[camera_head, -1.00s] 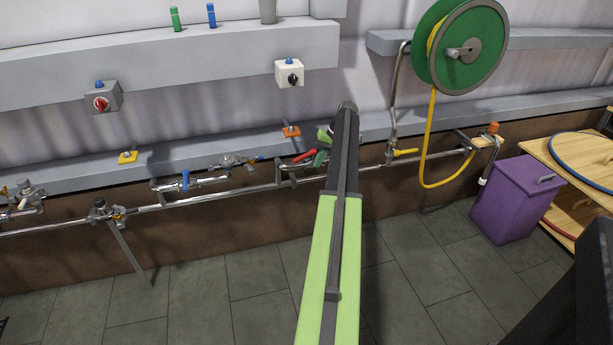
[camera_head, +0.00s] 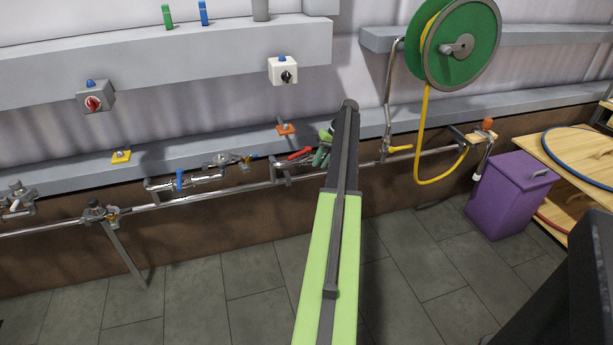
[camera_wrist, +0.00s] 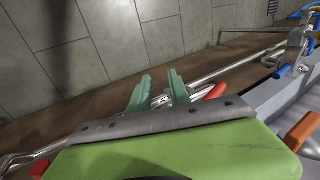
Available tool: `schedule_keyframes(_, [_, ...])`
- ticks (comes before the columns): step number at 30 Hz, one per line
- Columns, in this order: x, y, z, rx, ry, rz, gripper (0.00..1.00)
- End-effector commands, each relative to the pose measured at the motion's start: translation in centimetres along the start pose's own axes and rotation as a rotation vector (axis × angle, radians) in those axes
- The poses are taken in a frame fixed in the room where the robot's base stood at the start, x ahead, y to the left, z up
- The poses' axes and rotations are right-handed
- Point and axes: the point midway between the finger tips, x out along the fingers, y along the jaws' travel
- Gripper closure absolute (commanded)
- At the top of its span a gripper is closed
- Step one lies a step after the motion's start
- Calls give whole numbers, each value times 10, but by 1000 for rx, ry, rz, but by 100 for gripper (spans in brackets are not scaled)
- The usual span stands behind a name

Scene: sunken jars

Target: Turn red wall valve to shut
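The red valve lever (camera_head: 300,154) is on the wall pipe, left of my gripper in the head view. It slants slightly up to the right, and its right end is close to my green fingers. My gripper (camera_head: 322,149) is at the pipe, partly hidden behind my own arm. In the wrist view my gripper (camera_wrist: 160,84) has its two green fingers apart, with a gap and shiny pipework behind them. A red handle end (camera_wrist: 216,92) shows just right of the right finger, outside the gap. Contact with it cannot be told.
A grey box with a red knob (camera_head: 93,103) and a white box with a black knob (camera_head: 286,76) are on the ledge. A blue-handled valve (camera_head: 180,180) is left along the pipe. A hose reel (camera_head: 480,50) and purple bin (camera_head: 505,195) stand right. The floor is clear.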

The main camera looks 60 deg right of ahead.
Motion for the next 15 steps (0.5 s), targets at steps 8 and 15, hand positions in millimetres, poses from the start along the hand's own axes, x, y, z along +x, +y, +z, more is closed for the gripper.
schedule_keyframes(8, [10,-20,-6,-23,-12,-2,59])
schedule_keyframes(15, [11,-21,-2,52,54,-9,59])
